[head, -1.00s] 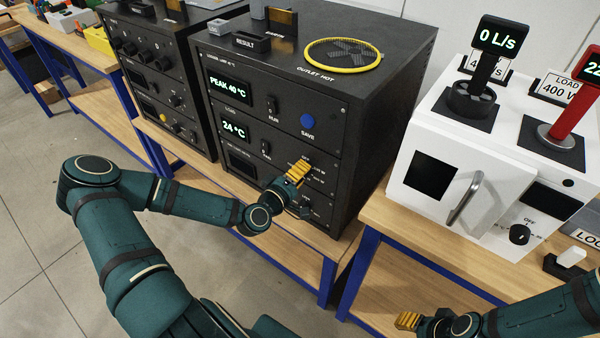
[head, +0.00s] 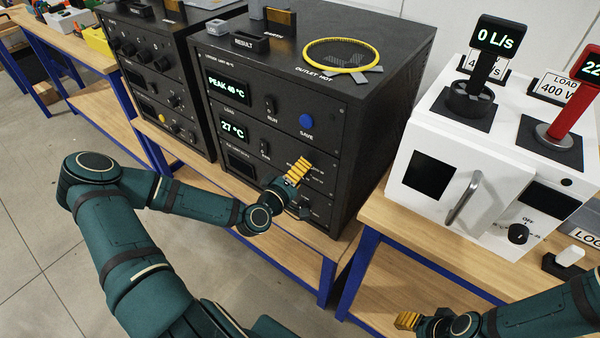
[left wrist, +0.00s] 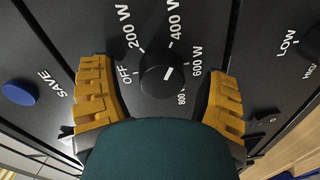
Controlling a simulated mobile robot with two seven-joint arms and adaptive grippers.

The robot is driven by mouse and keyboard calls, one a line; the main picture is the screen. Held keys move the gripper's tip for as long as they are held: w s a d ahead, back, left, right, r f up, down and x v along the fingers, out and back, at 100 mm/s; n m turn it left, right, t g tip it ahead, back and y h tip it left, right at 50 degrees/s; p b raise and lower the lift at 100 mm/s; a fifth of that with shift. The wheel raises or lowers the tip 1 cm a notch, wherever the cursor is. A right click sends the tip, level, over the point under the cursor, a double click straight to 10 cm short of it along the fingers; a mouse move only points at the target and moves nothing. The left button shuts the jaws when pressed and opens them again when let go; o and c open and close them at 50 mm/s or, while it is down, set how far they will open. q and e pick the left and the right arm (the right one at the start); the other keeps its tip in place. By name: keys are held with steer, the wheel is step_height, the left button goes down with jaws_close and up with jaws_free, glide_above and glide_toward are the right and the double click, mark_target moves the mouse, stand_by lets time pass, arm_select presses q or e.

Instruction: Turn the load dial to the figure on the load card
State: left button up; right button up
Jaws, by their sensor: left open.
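The load dial (left wrist: 158,82) is a black knob on the dark cabinet front (head: 270,152), marked OFF, 200 W, 400 W, 600 W and 800. Its white mark points up and right, seemingly between 400 W and 600 W. My left gripper (left wrist: 161,68) is open, with one yellow finger on each side of the dial; contact cannot be told. In the head view my left gripper (head: 298,170) hides the dial. The load card (head: 556,87) reads LOAD 400 with its last letter partly hidden by a red handle. My right gripper (head: 407,320) is low at right, its opening unclear.
The cabinet displays show PEAK 40 °C (head: 230,87) and 27 °C (head: 233,129). A blue SAVE button (head: 306,121) sits above the dial area. A yellow ring (head: 342,56) lies on top. A white unit (head: 440,140) with a door handle stands at right.

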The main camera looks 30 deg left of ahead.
arm_select(q)
steer(key=shift+s, duration=0.1)
steer(key=s, duration=0.7)
steer(key=shift+s+a+r, duration=0.15)
steer(key=shift+r, duration=0.05)
steer(key=s+d+f+m+g+h, duration=0.2)
steer(key=d+f+m+g+h, duration=0.25)
steer(key=d, duration=0.55)
steer(key=s+d+f+m+g+h, duration=0.15)
steer(key=d+f+m+g, duration=0.25)
steer(key=d+f+g, duration=0.4)
steer(key=s+d+f+m+g+y, duration=0.1)
steer(key=s+d+m+g+y, duration=0.2)
steer(key=s, duration=0.4)
steer(key=shift+d+m, duration=0.35)
steer(key=shift+d, duration=0.25)
steer(key=shift+f, duration=0.1)
